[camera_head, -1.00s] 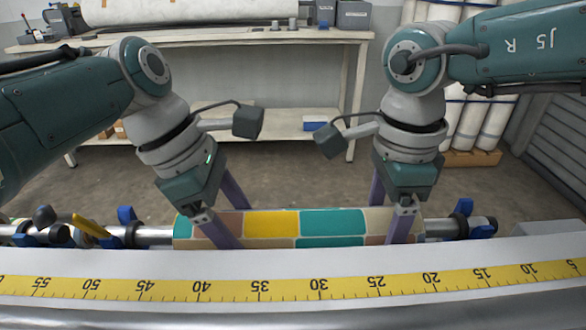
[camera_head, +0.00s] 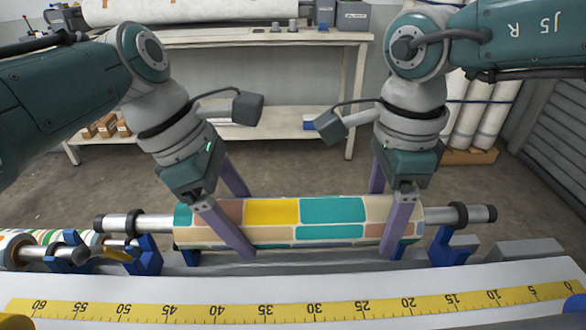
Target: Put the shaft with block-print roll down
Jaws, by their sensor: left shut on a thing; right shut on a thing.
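The shaft (camera_head: 142,223) with the block-print roll (camera_head: 272,211) lies level across the middle of the camera_head view. The roll has teal, yellow, tan and brown blocks, and a dark collar sits near each shaft end. My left gripper (camera_head: 235,222) is shut on the left part of the roll, its purple fingers on either side. My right gripper (camera_head: 390,218) is shut on the right part in the same way. Blue brackets show below the shaft at the left (camera_head: 145,258) and right (camera_head: 452,247). Whether the shaft touches them I cannot tell.
A yellow measuring tape (camera_head: 290,307) runs along the white surface (camera_head: 400,283) in front. Another patterned roll (camera_head: 52,238) lies at the far left. Behind, a workbench (camera_head: 250,38) stands beyond open floor, with white rolls (camera_head: 490,125) upright at the right.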

